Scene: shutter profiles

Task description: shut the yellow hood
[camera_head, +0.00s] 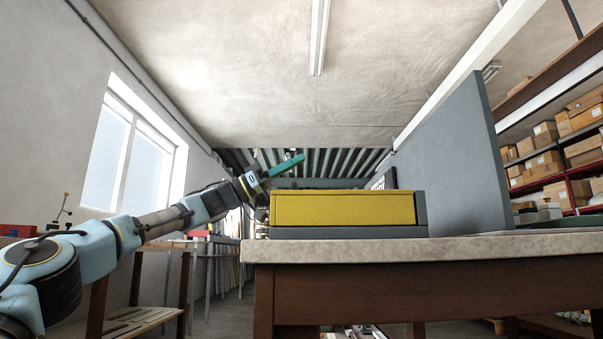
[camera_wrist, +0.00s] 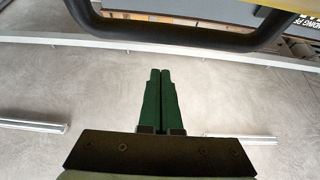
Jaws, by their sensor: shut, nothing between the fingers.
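The yellow hood (camera_head: 343,208) shows as a wide yellow face in a low grey housing (camera_head: 350,232) on the table. From this low angle I cannot tell how far open it is. My gripper (camera_head: 301,157) is above the hood's left part in the head view, its green fingers pointing right and slightly up. They look apart from the hood. In the wrist view my gripper (camera_wrist: 160,71) is shut and empty, the two green fingers side by side. A dark handle-like bar (camera_wrist: 190,40) crosses the top there, beyond the fingertips, with a yellow edge (camera_wrist: 285,4) behind it.
The stone-topped table (camera_head: 520,245) carries the housing near its left end. A tall grey panel (camera_head: 455,160) stands upright to the right of the hood. Shelves with cardboard boxes (camera_head: 545,165) are farther right. The space above the hood is open up to the ceiling.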

